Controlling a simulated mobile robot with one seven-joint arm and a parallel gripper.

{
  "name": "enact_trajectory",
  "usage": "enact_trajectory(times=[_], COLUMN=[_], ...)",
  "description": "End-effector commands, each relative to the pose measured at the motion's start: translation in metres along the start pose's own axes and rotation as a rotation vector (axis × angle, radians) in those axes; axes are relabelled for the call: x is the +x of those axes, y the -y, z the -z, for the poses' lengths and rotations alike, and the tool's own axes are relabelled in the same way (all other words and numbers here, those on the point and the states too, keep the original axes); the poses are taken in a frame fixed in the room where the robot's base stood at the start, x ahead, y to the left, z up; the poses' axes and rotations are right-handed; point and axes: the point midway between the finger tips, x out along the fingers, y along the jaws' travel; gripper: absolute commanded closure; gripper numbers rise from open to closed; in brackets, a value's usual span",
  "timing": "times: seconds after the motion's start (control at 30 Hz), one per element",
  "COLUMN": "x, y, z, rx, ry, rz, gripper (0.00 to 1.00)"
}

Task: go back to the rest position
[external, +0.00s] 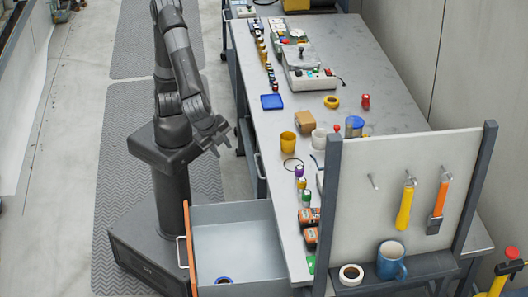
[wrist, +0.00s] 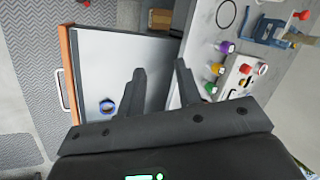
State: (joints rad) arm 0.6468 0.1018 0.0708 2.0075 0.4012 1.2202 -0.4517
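My gripper (external: 222,141) hangs in the air in front of the workbench's left edge, beyond the open drawer in the external view. In the wrist view its two fingers (wrist: 161,82) stand well apart with nothing between them. The open drawer (external: 187,228) has an orange front and a grey inside. A blue ring-shaped roll, likely tape, (external: 223,280) lies in it near the front edge of the picture. The wrist view also shows the drawer (wrist: 67,65) and the blue roll (wrist: 107,106) to the left of my fingers.
The workbench (external: 390,115) holds a yellow cup (external: 288,143), a cardboard box (external: 305,122), a blue tray (external: 271,101) and several small bottles. A pegboard (external: 400,170) with hung tools stands at its near end. Open floor (external: 60,200) lies left of my base.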

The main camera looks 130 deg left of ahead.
Motion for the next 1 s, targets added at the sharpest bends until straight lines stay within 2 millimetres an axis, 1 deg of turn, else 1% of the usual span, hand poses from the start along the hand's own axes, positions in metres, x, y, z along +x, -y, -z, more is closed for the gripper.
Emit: enact_trajectory(times=[0.03,0.2,0.3,0.5,0.7,0.8,0.9,1.0], x=[-0.003,-0.008,-0.01,-0.013,-0.012,-0.011,-0.009,-0.009], y=[0.017,0.057,0.076,0.105,0.121,0.125,0.127,0.128], z=[-0.011,-0.046,-0.068,-0.113,-0.155,-0.171,-0.183,-0.189], rx=[-0.027,-0.094,-0.134,-0.22,-0.307,-0.343,-0.37,-0.386], ry=[-0.014,-0.068,-0.11,-0.212,-0.33,-0.384,-0.424,-0.45], rz=[-0.035,-0.144,-0.197,-0.279,-0.324,-0.332,-0.334,-0.333], gripper=[0.68,0.68,0.68,0.68,0.68,0.68,0.68,0.68])
